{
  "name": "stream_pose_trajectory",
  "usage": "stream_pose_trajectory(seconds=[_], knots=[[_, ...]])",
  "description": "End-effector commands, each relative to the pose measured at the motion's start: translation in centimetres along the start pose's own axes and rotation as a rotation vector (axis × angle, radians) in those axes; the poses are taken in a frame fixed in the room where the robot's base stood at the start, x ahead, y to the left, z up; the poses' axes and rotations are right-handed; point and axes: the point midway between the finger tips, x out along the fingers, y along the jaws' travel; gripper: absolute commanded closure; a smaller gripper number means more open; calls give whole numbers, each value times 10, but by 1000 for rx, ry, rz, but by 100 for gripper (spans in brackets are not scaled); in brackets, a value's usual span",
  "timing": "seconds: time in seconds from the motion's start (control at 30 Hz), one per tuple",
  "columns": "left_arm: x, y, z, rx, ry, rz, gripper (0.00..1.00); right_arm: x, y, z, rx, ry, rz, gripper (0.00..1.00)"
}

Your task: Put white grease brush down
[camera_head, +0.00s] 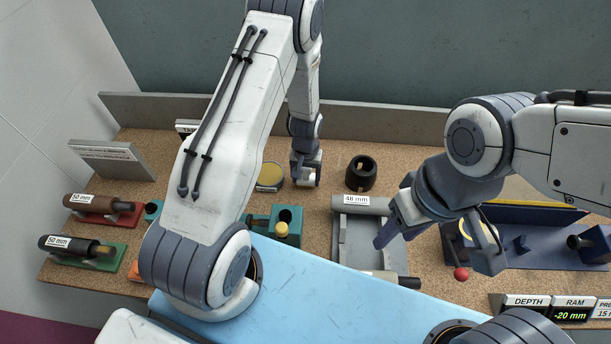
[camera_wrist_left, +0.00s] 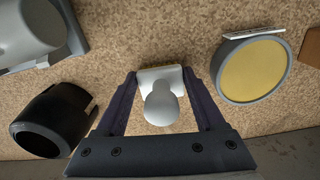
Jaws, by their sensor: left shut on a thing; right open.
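The white grease brush (camera_wrist_left: 163,104) shows in the left wrist view between the dark fingers of my left gripper (camera_wrist_left: 159,76). Its rounded white end faces the camera and a pale square part lies below it, over the speckled worktop. I cannot tell whether it touches the worktop. In the head view my left gripper (camera_head: 306,178) is low at the back of the bench, and the brush is not clearly visible there. My right gripper (camera_head: 436,254) is open over the right side of the bench, between the grey fixture and the blue one.
A round tin with a yellow top (camera_wrist_left: 254,70) stands right of the brush in the wrist view; a black ring (camera_wrist_left: 52,121) is at left. The grey 48 mm fixture (camera_head: 362,209) and blue fixture (camera_head: 535,250) stand further right.

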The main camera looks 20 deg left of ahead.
Motion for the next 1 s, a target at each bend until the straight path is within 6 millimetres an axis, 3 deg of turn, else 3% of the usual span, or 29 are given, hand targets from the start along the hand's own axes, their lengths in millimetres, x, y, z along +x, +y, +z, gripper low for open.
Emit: stream_pose_trajectory(seconds=[0.27, 0.3, 0.33, 0.73, 1.0], knots=[[5, 0, 0, 0, 0, 0, 74, 5, 0, 0, 0, 0, 0, 50], [3, 0, 0, 0, 0, 0, 14, 3, 0, 0, 0, 0, 0, 50], [3, 0, 0, 0, 0, 0, 2, 3, 0, 0, 0, 0, 0, 50], [-6, 1, -1, 1, 3, 0, 0, 2, 0, 0, 0, 0, 0, 50], [-53, 1, -1, 1, 6, 1, 0, 15, 1, 1, -1, 0, 0, 50]])
